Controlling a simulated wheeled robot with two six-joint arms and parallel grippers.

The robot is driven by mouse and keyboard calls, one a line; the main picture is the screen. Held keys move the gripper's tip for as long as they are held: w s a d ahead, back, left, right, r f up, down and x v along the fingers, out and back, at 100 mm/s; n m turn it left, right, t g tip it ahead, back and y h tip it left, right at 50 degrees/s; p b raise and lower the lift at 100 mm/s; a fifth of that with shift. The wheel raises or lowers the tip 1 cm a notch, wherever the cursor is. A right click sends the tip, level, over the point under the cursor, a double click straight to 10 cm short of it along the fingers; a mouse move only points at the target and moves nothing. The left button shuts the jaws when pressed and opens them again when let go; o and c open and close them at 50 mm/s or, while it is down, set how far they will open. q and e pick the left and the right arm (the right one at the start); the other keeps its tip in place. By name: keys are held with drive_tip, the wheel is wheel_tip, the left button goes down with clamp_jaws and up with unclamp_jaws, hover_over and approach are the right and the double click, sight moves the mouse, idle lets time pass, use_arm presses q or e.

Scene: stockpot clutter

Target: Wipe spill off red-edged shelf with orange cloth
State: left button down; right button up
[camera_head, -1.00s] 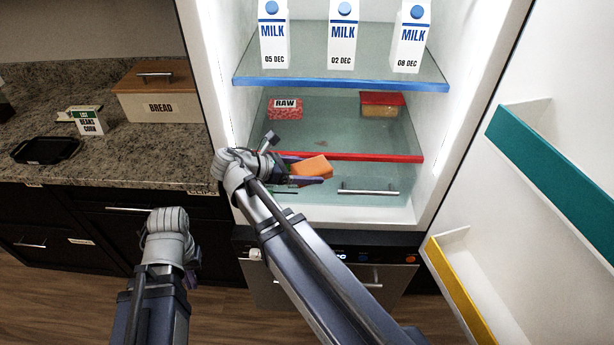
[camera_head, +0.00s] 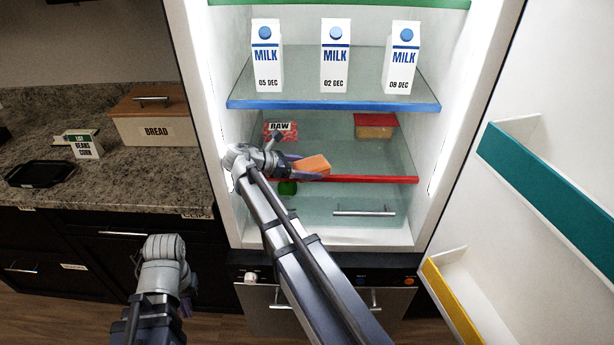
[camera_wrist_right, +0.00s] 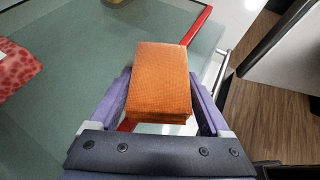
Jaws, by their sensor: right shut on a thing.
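My right gripper (camera_head: 308,172) is shut on the orange cloth (camera_head: 311,164), a folded block. In the right wrist view the cloth (camera_wrist_right: 160,82) sits between the two purple fingers. The gripper is at the front left of the red-edged shelf (camera_head: 395,179), with the cloth just over the red edge; I cannot tell whether it touches. No spill can be made out now; the arm and cloth hide part of the shelf. My left gripper (camera_head: 187,303) is low, in front of the dark cabinets, outside the fridge; its fingers are mostly hidden.
On the red-edged shelf stand a RAW meat pack (camera_head: 280,131) at back left and a red-lidded container (camera_head: 376,126) at back right. The blue-edged shelf (camera_head: 335,105) above holds milk cartons (camera_head: 335,60). The open door (camera_head: 540,190) is at right. A green item (camera_head: 287,188) lies below.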

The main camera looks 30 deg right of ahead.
drive_tip(key=shift+w+d+f+b, duration=0.1)
drive_tip(key=shift+w+d, duration=0.25)
drive_tip(key=shift+w, duration=0.6)
drive_tip(key=shift+w+d+f+b, duration=0.1)
drive_tip(key=shift+w+d, duration=0.25)
drive_tip(key=shift+w, duration=0.6)
drive_tip(key=shift+w+d+f+b, duration=0.1)
drive_tip(key=shift+w+d, duration=0.25)
drive_tip(key=shift+w, duration=0.6)
drive_tip(key=shift+f+b, duration=0.45)
drive_tip(key=shift+b, duration=0.1)
drive_tip(key=shift+s+d, duration=0.1)
drive_tip(key=shift+s+d+f, duration=0.1)
drive_tip(key=shift+s+d, duration=0.3)
drive_tip(key=shift+d, duration=0.25)
drive_tip(key=shift+s+d, duration=0.6)
drive_tip(key=shift+d, duration=0.25)
drive_tip(key=shift+f, duration=0.15)
drive_tip(key=shift+w+a+f, duration=0.1)
drive_tip(key=shift+w+a, duration=0.3)
drive_tip(key=shift+a, duration=0.2)
drive_tip(key=shift+w+a, duration=0.35)
drive_tip(key=shift+a, duration=0.2)
drive_tip(key=shift+w+a, duration=0.15)
drive_tip(key=shift+a, duration=0.2)
